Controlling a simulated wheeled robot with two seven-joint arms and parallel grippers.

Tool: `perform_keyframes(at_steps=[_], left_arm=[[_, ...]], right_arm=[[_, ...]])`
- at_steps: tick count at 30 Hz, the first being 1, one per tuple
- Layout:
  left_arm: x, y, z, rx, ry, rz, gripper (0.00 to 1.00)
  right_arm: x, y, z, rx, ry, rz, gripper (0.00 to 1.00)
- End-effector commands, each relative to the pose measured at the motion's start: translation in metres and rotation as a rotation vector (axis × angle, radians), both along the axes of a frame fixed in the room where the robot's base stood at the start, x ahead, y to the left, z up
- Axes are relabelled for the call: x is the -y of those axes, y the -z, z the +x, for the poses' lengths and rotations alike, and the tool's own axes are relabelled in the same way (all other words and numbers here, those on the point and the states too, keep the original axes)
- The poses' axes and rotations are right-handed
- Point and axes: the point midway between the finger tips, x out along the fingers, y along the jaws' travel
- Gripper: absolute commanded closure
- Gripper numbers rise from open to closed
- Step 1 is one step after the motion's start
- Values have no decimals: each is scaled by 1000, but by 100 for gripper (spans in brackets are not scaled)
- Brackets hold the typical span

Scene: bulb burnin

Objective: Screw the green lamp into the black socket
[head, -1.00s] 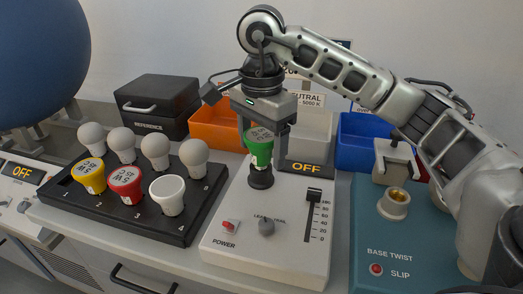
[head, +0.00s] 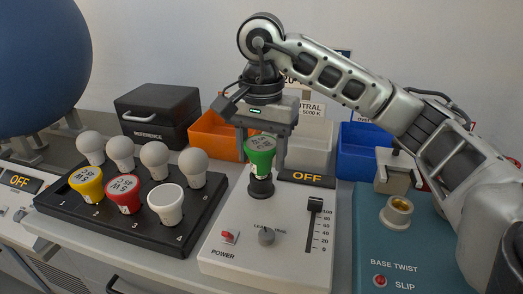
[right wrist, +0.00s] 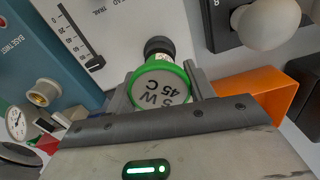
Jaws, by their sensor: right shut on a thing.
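The green lamp (head: 261,161) stands upright over the black socket (head: 261,188) at the back of the white test box. My right gripper (head: 262,155) is shut on it, with a finger on each side. In the right wrist view the lamp's printed round face (right wrist: 160,88) sits between the fingers, with the socket (right wrist: 158,46) just beyond. A bit of tan base shows between green body and socket. The lamp is in line with the socket, but I cannot tell how deep it sits. My left gripper is not in view.
The white box has an OFF display (head: 306,179), a slider (head: 314,210) and a power switch (head: 229,236). A black tray (head: 205,225) with several lamps stands left. The teal base-twist box (head: 365,235) is right. Orange (head: 205,140) and blue (head: 357,140) bins stand behind.

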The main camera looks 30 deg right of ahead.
Motion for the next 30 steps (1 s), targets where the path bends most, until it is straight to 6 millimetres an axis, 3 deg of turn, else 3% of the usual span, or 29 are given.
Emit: perform_keyframes(at_steps=[30], left_arm=[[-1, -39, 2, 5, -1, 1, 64]], right_arm=[[-1, 0, -4, -5, 1807, -3, 70]])
